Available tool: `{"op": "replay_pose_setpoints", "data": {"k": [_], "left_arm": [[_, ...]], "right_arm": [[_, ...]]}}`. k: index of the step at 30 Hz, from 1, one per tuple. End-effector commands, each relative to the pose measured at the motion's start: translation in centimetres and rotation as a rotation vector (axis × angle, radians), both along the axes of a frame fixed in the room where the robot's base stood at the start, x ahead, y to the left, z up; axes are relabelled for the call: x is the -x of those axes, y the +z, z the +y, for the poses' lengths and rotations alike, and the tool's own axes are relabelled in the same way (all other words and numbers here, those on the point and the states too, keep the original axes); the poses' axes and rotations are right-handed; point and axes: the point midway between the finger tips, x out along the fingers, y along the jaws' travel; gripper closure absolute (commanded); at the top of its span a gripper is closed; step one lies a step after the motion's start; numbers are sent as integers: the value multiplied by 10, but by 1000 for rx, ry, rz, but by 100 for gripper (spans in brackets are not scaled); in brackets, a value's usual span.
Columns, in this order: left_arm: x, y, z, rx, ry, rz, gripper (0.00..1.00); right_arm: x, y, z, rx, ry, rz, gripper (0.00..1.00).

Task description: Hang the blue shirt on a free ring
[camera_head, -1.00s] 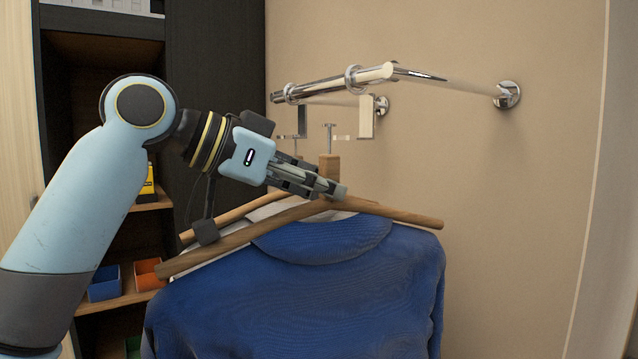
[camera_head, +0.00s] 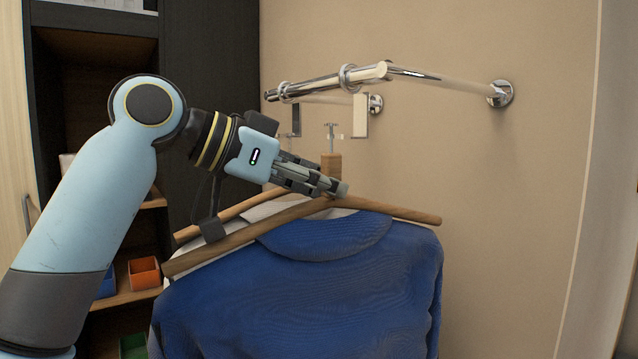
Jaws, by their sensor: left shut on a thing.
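The blue shirt (camera_head: 310,295) hangs on a wooden hanger (camera_head: 395,213), in the middle foreground of the head view. My left gripper (camera_head: 338,190) is shut on the hanger near its neck. A wooden block with a metal pin (camera_head: 332,160) stands up from the hanger just beyond the fingertips. The chrome rail (camera_head: 325,80) carries rings; one ring (camera_head: 348,77) and another ring (camera_head: 284,92) show above the hanger. My right gripper is not in view.
The rail is fixed to the beige wall by a round chrome mount (camera_head: 500,93). A dark cabinet with wooden shelves stands at the left, holding an orange box (camera_head: 144,273). The wall area right of the shirt is clear.

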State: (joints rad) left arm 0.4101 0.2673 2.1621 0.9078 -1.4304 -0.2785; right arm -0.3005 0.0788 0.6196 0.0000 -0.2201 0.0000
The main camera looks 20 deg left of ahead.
Motion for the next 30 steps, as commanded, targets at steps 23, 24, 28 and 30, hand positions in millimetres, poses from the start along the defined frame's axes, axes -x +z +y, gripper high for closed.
{"op": "replay_pose_setpoints", "data": {"k": [23,24,28,30], "left_arm": [[-9,1,-7,-1,-2,-1,100],[-9,1,-7,-1,-2,-1,100],[-9,1,-7,0,-1,0,100],[-9,1,-7,0,-1,0,100]], "right_arm": [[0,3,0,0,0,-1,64],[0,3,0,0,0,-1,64],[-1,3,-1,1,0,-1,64],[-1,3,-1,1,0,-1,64]]}}
